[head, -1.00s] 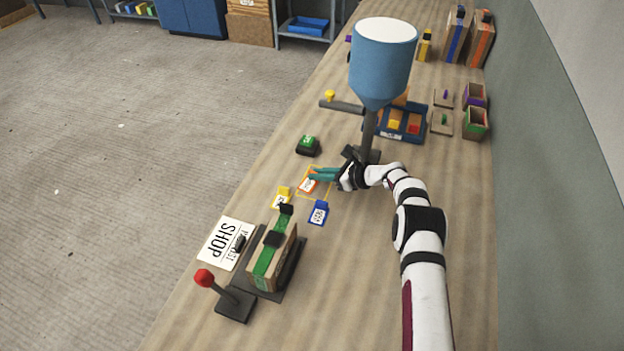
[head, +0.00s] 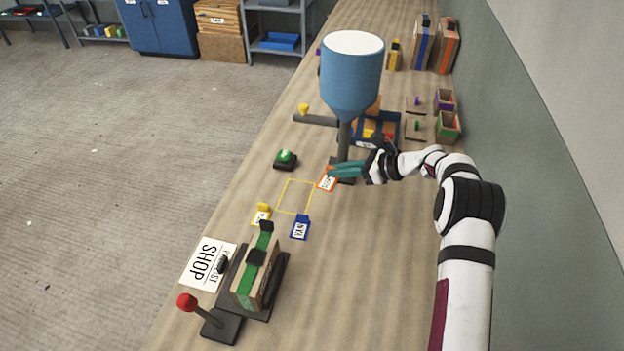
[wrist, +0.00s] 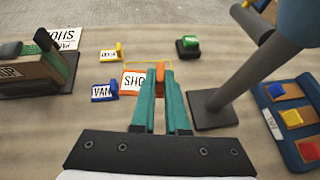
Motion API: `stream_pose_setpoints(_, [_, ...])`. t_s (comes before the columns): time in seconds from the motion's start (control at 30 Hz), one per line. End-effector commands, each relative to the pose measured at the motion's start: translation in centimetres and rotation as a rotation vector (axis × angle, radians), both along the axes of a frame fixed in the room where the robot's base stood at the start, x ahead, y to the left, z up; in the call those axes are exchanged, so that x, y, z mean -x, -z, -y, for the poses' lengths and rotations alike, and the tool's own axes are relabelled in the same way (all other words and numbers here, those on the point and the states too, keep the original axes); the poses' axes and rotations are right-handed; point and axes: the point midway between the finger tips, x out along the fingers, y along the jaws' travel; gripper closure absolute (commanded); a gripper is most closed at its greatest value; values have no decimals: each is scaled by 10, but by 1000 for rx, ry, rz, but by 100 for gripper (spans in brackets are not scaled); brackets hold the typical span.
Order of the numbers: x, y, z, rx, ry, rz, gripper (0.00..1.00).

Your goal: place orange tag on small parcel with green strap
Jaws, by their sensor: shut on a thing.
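My gripper (head: 334,171) has teal fingers and is shut on the upright orange tab of the orange tag (head: 326,183). In the wrist view the tag (wrist: 134,83) shows a white "SHO…" label, partly hidden by the fingers (wrist: 160,74). The tag is outside the yellow square outline (head: 281,206), near the foot of the blue hopper. The small parcel with the green strap (head: 264,274) stands on a dark fixture at the lower left, well away from my gripper. It shows at the left edge of the wrist view (wrist: 28,72).
A yellow tag (head: 261,214) and a blue "VAN" tag (head: 300,228) lie between my gripper and the parcel. The blue hopper (head: 351,85) stands on a post beside my gripper. A green button (head: 286,158) is left of the hopper.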

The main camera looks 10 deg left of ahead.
Motion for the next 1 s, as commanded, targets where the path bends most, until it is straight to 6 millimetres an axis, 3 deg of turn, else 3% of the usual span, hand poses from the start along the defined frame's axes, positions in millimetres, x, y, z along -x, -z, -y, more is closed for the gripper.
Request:
stream_pose_setpoints(0.17, [3,-6,7,0,-2,-1,100])
stream_pose_setpoints(0.27, [18,-18,8,4,-17,0,100])
stream_pose_setpoints(0.37, [53,-39,9,10,-51,-1,100])
stream_pose_setpoints(0.5, [123,-70,9,13,-108,1,100])
stream_pose_setpoints(0.6, [176,-85,9,11,-145,2,100])
stream_pose_setpoints(0.7, [218,-93,8,9,-172,2,100])
stream_pose_setpoints(0.87, [249,-95,1,3,-195,1,100])
stream_pose_setpoints(1.0, [262,-72,-35,3,-203,-5,100])
